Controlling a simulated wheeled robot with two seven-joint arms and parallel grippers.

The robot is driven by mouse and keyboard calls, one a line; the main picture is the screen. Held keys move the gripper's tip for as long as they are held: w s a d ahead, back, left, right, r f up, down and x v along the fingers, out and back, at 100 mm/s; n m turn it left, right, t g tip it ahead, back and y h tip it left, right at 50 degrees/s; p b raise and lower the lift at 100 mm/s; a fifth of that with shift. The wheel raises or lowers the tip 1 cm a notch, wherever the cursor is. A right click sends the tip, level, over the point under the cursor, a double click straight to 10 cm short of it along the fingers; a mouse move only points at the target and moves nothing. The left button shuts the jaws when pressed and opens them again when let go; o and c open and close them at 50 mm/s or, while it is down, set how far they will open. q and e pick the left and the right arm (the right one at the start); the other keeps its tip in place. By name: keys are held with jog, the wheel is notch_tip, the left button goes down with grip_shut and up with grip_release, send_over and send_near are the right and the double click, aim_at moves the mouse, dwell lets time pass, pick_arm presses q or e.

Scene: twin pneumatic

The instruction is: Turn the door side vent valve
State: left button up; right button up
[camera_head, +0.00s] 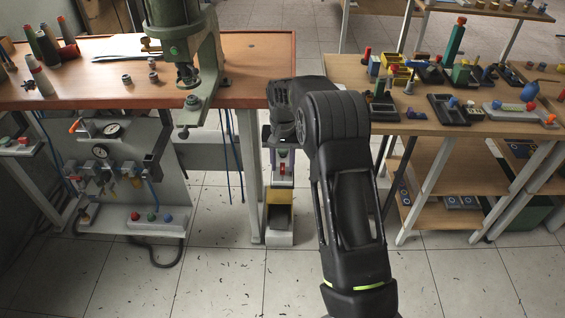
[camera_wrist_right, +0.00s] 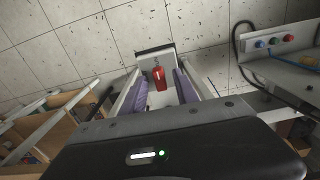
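My right gripper (camera_head: 283,170) hangs below its wrist, right of the left bench's leg. In the right wrist view its pale fingers with purple pads (camera_wrist_right: 158,92) stand apart. A red piece (camera_wrist_right: 158,77) shows between them, with clear space at its sides; whether it is fixed to something behind is unclear. The pneumatic panel (camera_head: 165,185) is under the left bench, left of my right gripper and apart from it. No label tells which valve is door side. My left gripper is out of view.
A button box (camera_head: 150,218) sits low on the panel and shows in the right wrist view (camera_wrist_right: 275,41). The left bench (camera_head: 255,55) holds a green press (camera_head: 180,45). A crowded table (camera_head: 400,125) is right. Tiled floor is open ahead.

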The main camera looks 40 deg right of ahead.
aim_at(283, 166)
jog(key=shift+r, duration=0.15)
notch_tip(283, 166, up, 8)
jog(key=shift+f, duration=0.2)
dwell(0.5)
jog(key=w+a+f+n+t, duration=0.4)
jog(key=a+f, duration=0.3)
jog(key=f, duration=0.5)
jog(key=s+a+f+y, duration=0.1)
jog(key=s+a+f, duration=0.3)
jog(key=a+f, duration=0.45)
jog(key=s+a+f+g+y, duration=0.1)
jog(key=s+a+f, duration=0.2)
jog(key=s+a, duration=0.3)
jog(key=s+a+f+n+g+y, duration=0.1)
jog(key=s+a+f, duration=0.1)
jog(key=s+a, duration=0.5)
jog(key=s+a+f+g+y, duration=0.1)
jog(key=s+a+f, duration=0.2)
jog(key=s+a, duration=0.4)
jog(key=s, duration=0.8)
jog(key=shift+s+f+n, duration=0.25)
jog(key=shift+f+n, duration=0.1)
jog(key=shift+n, duration=0.05)
